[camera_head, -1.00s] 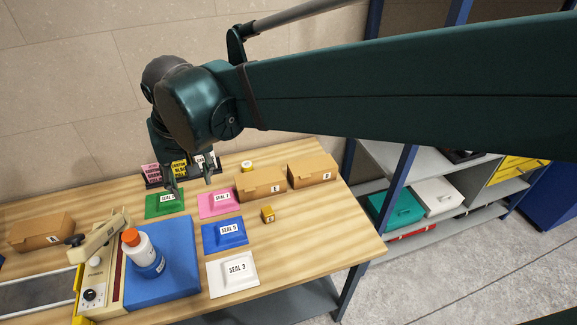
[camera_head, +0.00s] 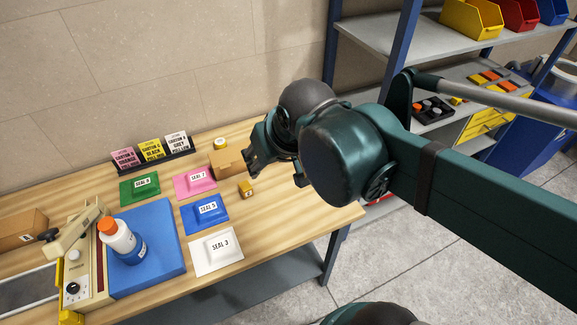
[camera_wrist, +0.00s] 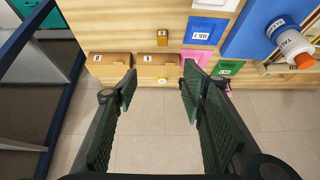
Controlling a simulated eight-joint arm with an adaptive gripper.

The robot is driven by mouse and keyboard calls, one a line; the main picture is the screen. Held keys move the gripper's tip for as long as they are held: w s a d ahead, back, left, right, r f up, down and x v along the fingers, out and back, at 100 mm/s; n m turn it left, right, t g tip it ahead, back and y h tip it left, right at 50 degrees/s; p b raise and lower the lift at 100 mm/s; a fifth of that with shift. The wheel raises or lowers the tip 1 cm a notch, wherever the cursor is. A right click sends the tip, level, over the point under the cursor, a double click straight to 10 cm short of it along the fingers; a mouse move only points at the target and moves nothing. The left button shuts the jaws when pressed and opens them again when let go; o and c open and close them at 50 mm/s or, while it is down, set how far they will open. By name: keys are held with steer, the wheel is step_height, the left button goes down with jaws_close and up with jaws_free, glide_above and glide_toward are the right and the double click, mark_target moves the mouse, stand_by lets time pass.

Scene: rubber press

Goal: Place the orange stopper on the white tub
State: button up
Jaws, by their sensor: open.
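My gripper (camera_head: 276,172) is open and empty above the right rear of the bench. Its spread fingers (camera_wrist: 158,92) fill the lower half of the wrist view. A black tray (camera_head: 433,109) on the rack holds small dark round pieces and one or more orange-red ones; they are too small to tell if one is the orange stopper. A small white jar with a yellow band (camera_head: 221,143) stands behind a carton; I cannot tell if it is the white tub.
Cartons (camera_wrist: 108,64) line the bench's rear edge. Coloured seal packets (camera_head: 210,207) and a small yellow-brown block (camera_head: 246,189) lie mid-bench. A press (camera_head: 75,250) is at left. The blue-posted rack (camera_head: 399,60) holds bins (camera_head: 472,18) and orange and grey pieces (camera_head: 490,77).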

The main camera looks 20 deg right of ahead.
steer(key=shift+t+h, duration=0.3)
steer(key=shift+t, duration=0.1)
steer(key=s+d, duration=0.1)
steer(key=s+d+f, duration=0.1)
steer(key=d, duration=0.1)
steer(key=s+d, duration=0.1)
steer(key=shift+d+f, duration=0.15)
steer(key=shift+f, duration=0.25)
